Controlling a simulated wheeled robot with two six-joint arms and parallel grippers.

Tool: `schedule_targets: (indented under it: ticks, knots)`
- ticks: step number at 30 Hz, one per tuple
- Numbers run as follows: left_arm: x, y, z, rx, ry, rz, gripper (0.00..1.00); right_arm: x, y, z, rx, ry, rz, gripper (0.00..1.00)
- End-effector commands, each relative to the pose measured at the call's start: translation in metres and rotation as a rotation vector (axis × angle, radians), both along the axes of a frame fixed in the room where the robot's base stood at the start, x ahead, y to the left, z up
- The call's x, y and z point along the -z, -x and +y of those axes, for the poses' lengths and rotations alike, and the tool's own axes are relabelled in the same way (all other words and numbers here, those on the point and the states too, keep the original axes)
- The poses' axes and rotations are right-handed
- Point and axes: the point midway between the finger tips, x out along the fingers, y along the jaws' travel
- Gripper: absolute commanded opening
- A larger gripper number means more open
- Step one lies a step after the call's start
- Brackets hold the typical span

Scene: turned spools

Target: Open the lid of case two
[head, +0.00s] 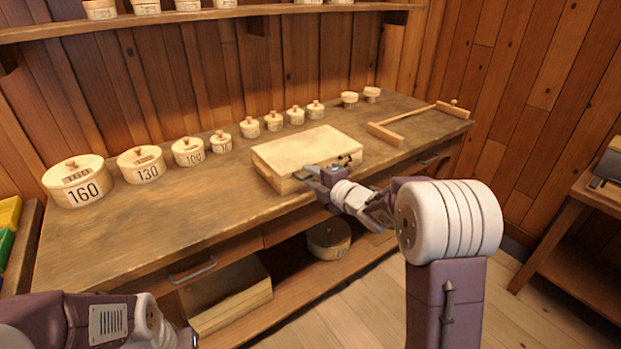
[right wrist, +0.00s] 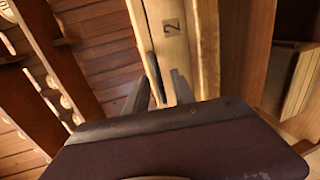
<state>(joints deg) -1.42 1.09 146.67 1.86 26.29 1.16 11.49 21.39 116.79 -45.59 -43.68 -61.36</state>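The pale wooden case (head: 300,148) lies on the workbench with its lid (head: 305,143) shut. My right gripper (head: 338,166) is at the front right of the case. In the right wrist view its two fingers (right wrist: 155,90) are apart, with the strip and case edge seen between them; contact cannot be told. My left arm is at the lower left, and its fingers are cut off by the picture's bottom edge.
Round numbered boxes, such as the 160 box (head: 78,182) and the 130 box (head: 141,165), stand along the back of the workbench (head: 190,220). A wooden frame tool (head: 410,118) lies at the right. The bench front left of the case is clear.

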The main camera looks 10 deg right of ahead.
Motion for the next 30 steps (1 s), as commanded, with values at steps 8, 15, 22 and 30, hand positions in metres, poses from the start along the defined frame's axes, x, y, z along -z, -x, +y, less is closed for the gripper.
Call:
schedule_targets:
  ticks: [8, 15, 22, 30]
  knots:
    - [0.0004, 0.0001, 0.0000, 0.000, 0.000, 0.000, 0.36, 0.0016, -0.0069, 0.0024, 0.000, 0.000, 0.001, 0.30]
    - [0.0004, 0.0001, 0.0000, 0.000, 0.000, 0.000, 0.36, 0.0017, -0.0066, 0.0023, 0.000, 0.000, 0.001, 0.00]
    - [0.0004, 0.0001, 0.0000, 0.000, 0.000, 0.000, 0.36, 0.0016, -0.0065, 0.0022, 0.000, -0.001, 0.001, 0.00]
    - [0.0004, 0.0001, 0.0000, 0.000, 0.000, 0.000, 0.36, 0.0017, -0.0065, 0.0022, 0.000, -0.001, 0.001, 0.00]
